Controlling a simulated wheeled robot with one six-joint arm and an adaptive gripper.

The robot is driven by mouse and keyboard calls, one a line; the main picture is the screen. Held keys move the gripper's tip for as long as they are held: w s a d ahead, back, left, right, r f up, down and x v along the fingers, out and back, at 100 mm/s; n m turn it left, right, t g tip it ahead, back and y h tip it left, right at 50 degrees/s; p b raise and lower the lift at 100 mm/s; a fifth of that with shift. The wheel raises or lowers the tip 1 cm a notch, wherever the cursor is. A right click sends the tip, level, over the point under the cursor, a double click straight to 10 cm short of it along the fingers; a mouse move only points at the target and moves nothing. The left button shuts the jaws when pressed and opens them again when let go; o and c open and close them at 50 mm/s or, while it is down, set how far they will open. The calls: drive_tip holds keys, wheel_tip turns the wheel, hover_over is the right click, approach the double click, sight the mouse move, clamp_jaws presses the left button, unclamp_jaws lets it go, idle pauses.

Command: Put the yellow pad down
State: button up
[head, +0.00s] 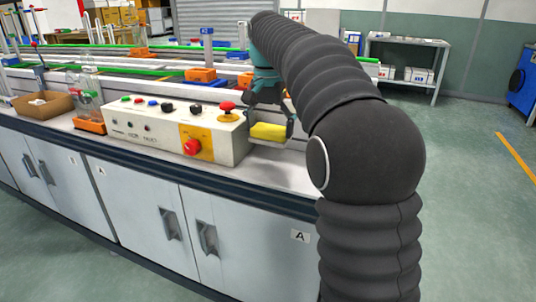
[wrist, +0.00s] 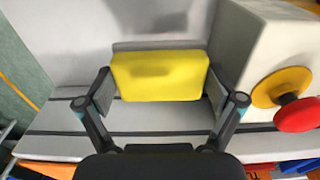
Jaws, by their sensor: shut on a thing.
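The yellow pad (head: 269,131) is a small block at the right end of the control box, over the white bench top (head: 285,172). My gripper (head: 270,122) points down and is shut on the pad, with a finger at each end. In the wrist view the yellow pad (wrist: 160,76) sits between the two fingers of my gripper (wrist: 160,92). A soft dark shadow falls on the pad's upper face. I cannot tell whether the pad touches the bench top.
A white control box (head: 165,127) with a red emergency button (head: 191,147) stands close to the left of the pad. An orange tray (head: 90,125) and a cardboard box (head: 43,104) are farther left. The bench top in front of the pad is clear.

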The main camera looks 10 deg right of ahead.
sight(270, 164)
drive_tip(key=shift+f+b, duration=0.5)
drive_tip(key=shift+f, duration=2.7)
drive_tip(key=shift+f, duration=0.1)
drive_tip(key=o, duration=1.2)
